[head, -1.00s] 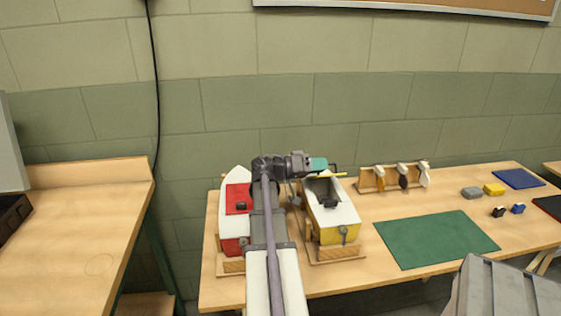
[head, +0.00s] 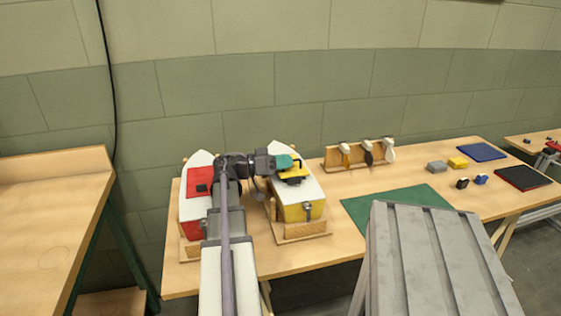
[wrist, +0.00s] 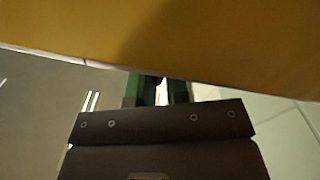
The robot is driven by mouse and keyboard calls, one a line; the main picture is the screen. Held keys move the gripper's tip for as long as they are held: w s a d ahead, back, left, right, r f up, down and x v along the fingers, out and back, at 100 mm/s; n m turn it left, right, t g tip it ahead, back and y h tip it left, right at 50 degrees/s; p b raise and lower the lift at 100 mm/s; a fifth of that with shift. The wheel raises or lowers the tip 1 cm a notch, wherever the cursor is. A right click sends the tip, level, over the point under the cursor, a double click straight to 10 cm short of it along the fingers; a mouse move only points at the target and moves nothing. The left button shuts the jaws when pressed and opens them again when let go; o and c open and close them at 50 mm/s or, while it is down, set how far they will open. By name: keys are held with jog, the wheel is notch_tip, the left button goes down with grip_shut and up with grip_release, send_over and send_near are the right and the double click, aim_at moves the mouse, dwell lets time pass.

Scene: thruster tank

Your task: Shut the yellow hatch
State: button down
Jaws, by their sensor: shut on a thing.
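The yellow hatch (head: 293,173) is on the deck of the white and yellow boat (head: 305,212). My gripper (head: 298,164) is at the hatch, above the deck, and is shut on it. A dark part shows beside the yellow panel. I cannot tell whether the hatch lies flush. In the wrist view, a broad yellow surface (wrist: 170,35) fills the top, and the green fingers (wrist: 160,90) meet its lower edge with a narrow gap between them. The exact grasp point is hidden.
A white and red boat (head: 197,208) with a red hatch (head: 204,181) stands to the left, partly behind my arm. A wooden rack (head: 358,158) with several hanging tools stands to the right. A green mat (head: 395,204) and a grey ribbed box (head: 435,260) are at the right front.

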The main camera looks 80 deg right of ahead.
jog(key=c, duration=1.2)
grip_release()
notch_tip(320, 180, up, 10)
jog(key=p, duration=1)
